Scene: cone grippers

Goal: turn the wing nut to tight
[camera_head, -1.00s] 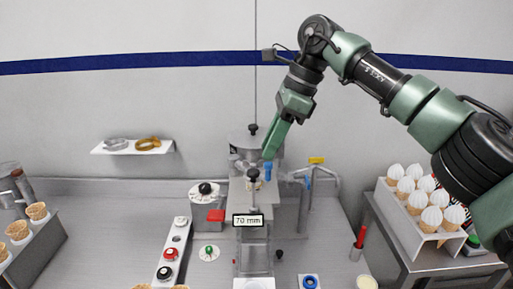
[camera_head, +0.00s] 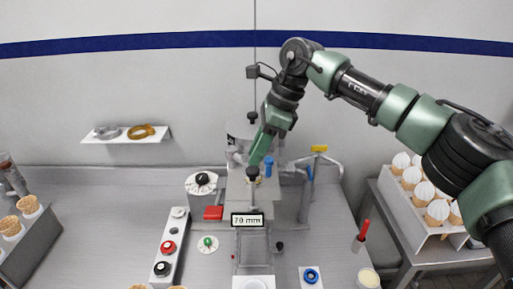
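My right gripper (camera_head: 256,160) comes down from the upper right, with its fingertips pointing down over the machine (camera_head: 240,205) in the middle of the counter. The fingertips are close to a small dark knob (camera_head: 253,172) on top of the machine; I cannot tell whether they touch it. The gap between the fingers does not show. My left gripper is not in view.
A "70 mm" sign (camera_head: 247,220) is at the machine's front. A yellow-topped handle (camera_head: 319,149) stands to its right. A button panel (camera_head: 171,246) and red block (camera_head: 213,213) are at its left. A cone rack (camera_head: 432,238) is at right. The left counter has free room.

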